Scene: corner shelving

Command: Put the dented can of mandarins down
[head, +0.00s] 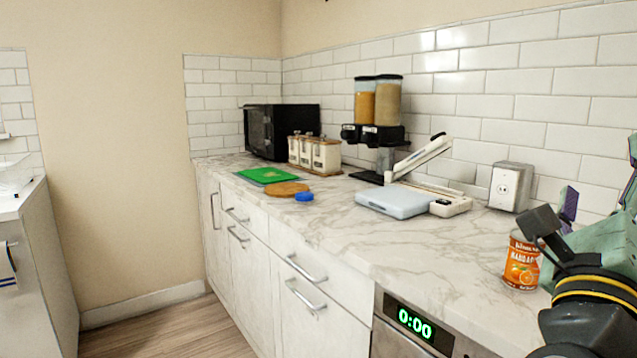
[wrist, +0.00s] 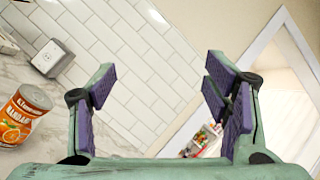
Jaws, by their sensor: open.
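The can of mandarins (head: 522,264), with an orange label and orange-slice pictures, stands upright on the marble counter (head: 440,240) at the right of the head view. In the wrist view the can (wrist: 20,114) shows at the left edge, outside the fingers. I cannot make out a dent. My gripper (wrist: 160,92) is open, its purple-padded fingers wide apart with nothing between them. In the head view my gripper is partly cut off at the right edge, beside the can, and a dark part of it overlaps the can's upper right.
A grey-white box with an outlet-like face (head: 511,187) stands behind the can near the tiled wall. A paper trimmer-like device (head: 412,199) lies further left. Cereal dispensers (head: 377,110), canisters (head: 315,154) and a black microwave (head: 280,131) stand further back. Counter left of the can is clear.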

